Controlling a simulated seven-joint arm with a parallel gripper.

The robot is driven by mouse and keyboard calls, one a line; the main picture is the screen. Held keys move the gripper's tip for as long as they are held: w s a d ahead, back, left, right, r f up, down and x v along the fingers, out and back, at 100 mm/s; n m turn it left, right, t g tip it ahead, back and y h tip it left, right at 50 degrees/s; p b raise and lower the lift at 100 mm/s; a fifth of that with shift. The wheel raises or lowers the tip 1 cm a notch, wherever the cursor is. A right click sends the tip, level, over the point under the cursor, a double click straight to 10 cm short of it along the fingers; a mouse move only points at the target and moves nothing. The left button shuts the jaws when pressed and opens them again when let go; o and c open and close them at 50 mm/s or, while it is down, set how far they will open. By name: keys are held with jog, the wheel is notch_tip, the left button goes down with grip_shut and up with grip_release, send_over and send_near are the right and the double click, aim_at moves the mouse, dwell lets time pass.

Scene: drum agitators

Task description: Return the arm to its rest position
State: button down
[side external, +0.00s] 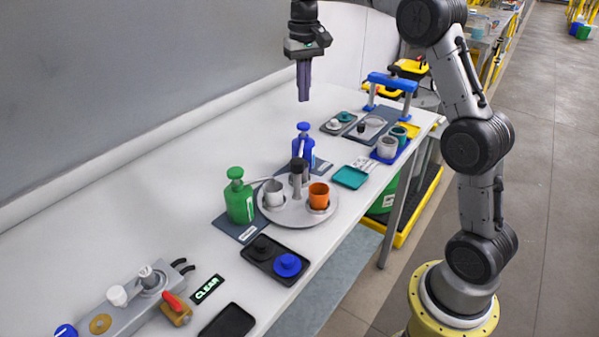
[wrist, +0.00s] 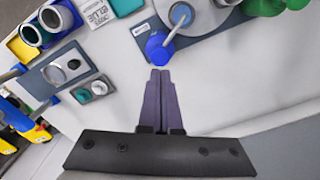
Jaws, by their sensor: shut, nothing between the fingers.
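My gripper (side external: 304,98) is raised above the white table (side external: 130,215), toward its wall side, and points down. Its two long purple fingers are pressed together, with nothing between them. In the wrist view the fingertips (wrist: 160,72) show just below the blue bottle (wrist: 157,47) in the picture. In the side view that blue bottle (side external: 303,150) stands on the table beneath and apart from the gripper.
A green bottle (side external: 239,198) stands beside a round tray (side external: 296,219) holding a grey cup and an orange cup (side external: 319,195). A blue frame (side external: 391,82) stands at the far end. A black tray (side external: 262,267) holds lids. The table's wall side is largely clear.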

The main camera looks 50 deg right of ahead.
jog(key=shift+a+r, duration=0.15)
jog(key=shift+a, duration=0.05)
jog(key=s+a+r+n+t, duration=0.1)
jog(key=s+a+r+t, duration=0.1)
jog(key=s+a+r, duration=0.45)
jog(key=s+a+r+n+t, duration=0.1)
jog(key=s+a+r+n, duration=0.2)
jog(key=s, duration=0.6)
jog(key=s+a+f+n+t, duration=0.2)
jog(key=s+a+f, duration=0.2)
jog(key=s+f, duration=0.9)
jog(key=shift+s+f+t, duration=0.15)
jog(key=shift+s+t, duration=0.15)
jog(key=shift+s, duration=0.15)
